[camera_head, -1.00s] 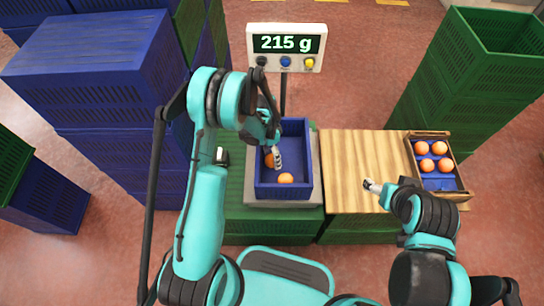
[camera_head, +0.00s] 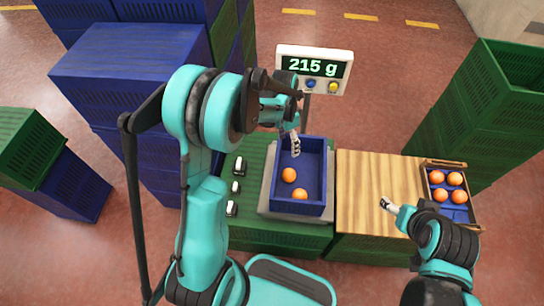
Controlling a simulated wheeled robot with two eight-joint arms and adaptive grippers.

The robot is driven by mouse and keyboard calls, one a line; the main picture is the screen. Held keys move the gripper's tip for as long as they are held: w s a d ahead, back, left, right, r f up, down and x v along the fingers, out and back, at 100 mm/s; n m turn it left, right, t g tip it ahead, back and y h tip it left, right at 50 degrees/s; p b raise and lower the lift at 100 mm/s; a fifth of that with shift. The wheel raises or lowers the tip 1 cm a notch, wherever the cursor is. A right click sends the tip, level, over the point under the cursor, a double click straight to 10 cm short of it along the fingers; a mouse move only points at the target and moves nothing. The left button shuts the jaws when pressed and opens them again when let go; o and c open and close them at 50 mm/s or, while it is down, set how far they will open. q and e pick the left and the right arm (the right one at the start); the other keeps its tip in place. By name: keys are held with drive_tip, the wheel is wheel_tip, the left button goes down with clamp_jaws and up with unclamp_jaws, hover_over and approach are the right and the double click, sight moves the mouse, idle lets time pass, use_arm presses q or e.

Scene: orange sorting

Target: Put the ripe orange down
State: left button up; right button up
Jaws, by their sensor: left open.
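Two oranges lie in the blue crate (camera_head: 314,160), one behind (camera_head: 289,175) and one near the front wall (camera_head: 300,195). Both look orange in colour; I cannot tell which one is the ripe orange of the task. My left gripper (camera_head: 295,145) is above the back part of the crate, open and empty, apart from both oranges. My arm partly hides the back of the crate. My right gripper (camera_head: 387,204) is over the wooden board, with no orange at its tip; its fingers are too small to judge.
The crate stands on a grey scale (camera_head: 266,205) whose display (camera_head: 314,67) reads 215 g. Several oranges sit in a divided box (camera_head: 431,166) on the right. The wooden board (camera_head: 370,180) is mostly clear. Blue crates (camera_head: 130,65) and green crates (camera_head: 480,110) are stacked at the sides.

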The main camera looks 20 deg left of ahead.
use_arm(q)
drive_tip(key=s+r+n+t, duration=0.3)
drive_tip(key=s+r, duration=0.3)
drive_tip(key=r, duration=0.5)
drive_tip(key=s+r+n+t+y, duration=0.1)
drive_tip(key=s+r+n+t, duration=0.3)
drive_tip(key=s, duration=0.7)
drive_tip(key=shift+s+d+n+t, duration=0.15)
drive_tip(key=shift+s+n+t, duration=0.15)
drive_tip(key=shift+n+t, duration=0.15)
drive_tip(key=shift+s, duration=0.1)
idle(1.2)
